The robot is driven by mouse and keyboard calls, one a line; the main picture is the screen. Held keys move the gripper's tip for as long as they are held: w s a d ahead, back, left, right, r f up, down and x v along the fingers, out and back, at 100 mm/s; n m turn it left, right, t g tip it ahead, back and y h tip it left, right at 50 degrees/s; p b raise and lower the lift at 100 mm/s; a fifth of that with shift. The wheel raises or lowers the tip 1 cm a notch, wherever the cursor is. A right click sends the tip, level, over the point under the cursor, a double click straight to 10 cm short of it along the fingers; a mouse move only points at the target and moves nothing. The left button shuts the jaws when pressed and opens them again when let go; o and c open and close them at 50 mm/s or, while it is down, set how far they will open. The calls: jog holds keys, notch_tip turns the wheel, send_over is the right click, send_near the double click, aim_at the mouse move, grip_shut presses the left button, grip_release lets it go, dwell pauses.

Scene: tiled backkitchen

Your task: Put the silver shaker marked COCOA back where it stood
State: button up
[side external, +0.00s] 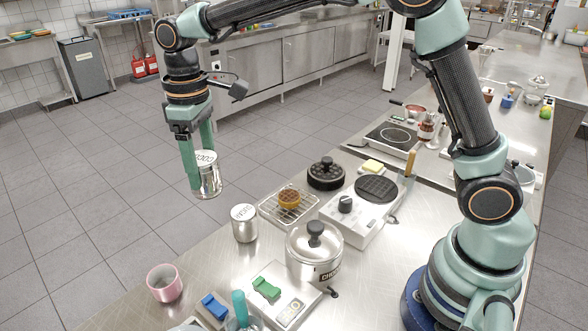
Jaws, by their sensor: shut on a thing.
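The silver shaker (210,178), with partly visible dark lettering that looks like COCOA, is held in my gripper (203,176). The green fingers are shut on its sides and point down. The shaker hangs in the air, roughly upright, at the left of the view. It appears beyond the far left edge of the steel counter (190,258), with the floor behind it in the picture. A second silver shaker (244,224) stands upright on the counter, below and right of the held one. Its lettering is too small to read surely.
A wire rack (270,213) with a round waffle, a black round tin (325,174), a waffle iron (352,212) and a lidded pot (314,258) crowd the middle. A pink cup (164,284) stands front left. Bare counter lies between cup and second shaker.

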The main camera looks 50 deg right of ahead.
aim_at(207, 186)
notch_tip(207, 186, down, 17)
jog(key=shift+f, duration=0.1)
dwell(0.4)
jog(key=shift+f, duration=0.15)
jog(key=o, duration=1.5)
notch_tip(207, 186, up, 12)
jog(key=shift+d+r, duration=0.1)
jog(key=shift+r, duration=0.1)
jog(key=s+d+r+m+t, duration=0.3)
jog(key=s+d+r, duration=0.3)
jog(key=d+r, duration=0.35)
jog(key=s+d+m+t, duration=0.2)
jog(key=s+d+m, duration=0.1)
jog(key=s+d, duration=0.4)
jog(key=shift+s+d+t, duration=0.25)
jog(key=shift+s+t, duration=0.05)
jog(key=shift+s, duration=0.75)
